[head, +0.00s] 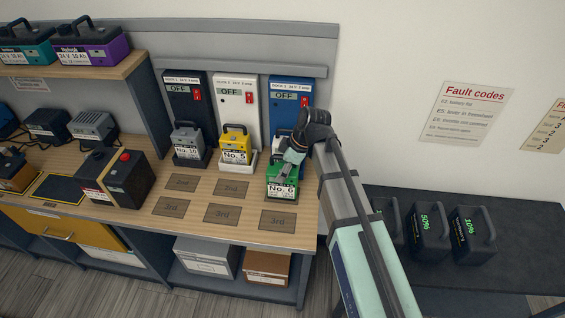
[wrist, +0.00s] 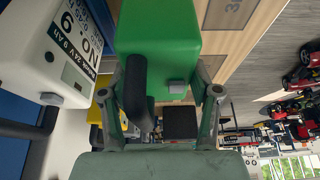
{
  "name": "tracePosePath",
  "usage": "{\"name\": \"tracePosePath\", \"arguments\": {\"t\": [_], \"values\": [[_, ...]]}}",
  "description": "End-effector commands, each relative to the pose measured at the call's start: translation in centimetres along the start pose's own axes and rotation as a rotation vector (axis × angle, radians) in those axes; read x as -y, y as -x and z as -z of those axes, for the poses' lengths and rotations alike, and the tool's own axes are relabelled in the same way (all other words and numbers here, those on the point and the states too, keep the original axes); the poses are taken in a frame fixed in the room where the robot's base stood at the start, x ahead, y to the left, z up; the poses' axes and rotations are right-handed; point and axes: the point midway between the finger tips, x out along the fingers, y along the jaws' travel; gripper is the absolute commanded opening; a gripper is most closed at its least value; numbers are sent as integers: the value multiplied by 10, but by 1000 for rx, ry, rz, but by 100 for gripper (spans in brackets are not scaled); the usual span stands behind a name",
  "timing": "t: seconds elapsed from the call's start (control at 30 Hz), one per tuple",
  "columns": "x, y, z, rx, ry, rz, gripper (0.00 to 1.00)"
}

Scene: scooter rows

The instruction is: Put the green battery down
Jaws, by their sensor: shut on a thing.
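The green battery (head: 283,188), labelled No. 6, is upright at the right end of the wooden bench, in front of the blue charger (head: 290,92). I cannot tell whether its base touches the bench. My gripper (head: 291,163) is shut on it from above. In the wrist view the green battery (wrist: 158,35) shows with its black handle, between the fingers of my gripper (wrist: 160,98). A white battery (wrist: 45,50), labelled No. 9, stands at the blue charger, mostly hidden behind my gripper in the head view.
Flat bench plates marked 2nd and 3rd are bare, including a 3rd plate (head: 278,220) just in front of the green battery. Grey (head: 187,141) and yellow (head: 235,146) batteries stand at the black and white chargers. A black box with a red button (head: 113,178) stands left.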

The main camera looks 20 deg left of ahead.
Motion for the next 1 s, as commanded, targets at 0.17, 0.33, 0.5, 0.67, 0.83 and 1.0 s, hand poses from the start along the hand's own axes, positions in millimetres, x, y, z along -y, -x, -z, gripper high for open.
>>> {"name": "tracePosePath", "arguments": {"t": [0.17,0.33,0.5,0.67,0.83,1.0], "values": [[0,0,1,-3,1,-2,0],[0,-1,0,-3,1,-2,0],[0,-3,-1,0,1,-1,87],[0,-3,-1,0,1,-1,87],[0,-3,-1,0,1,-1,87],[-1,4,0,-1,0,-2,87]]}}
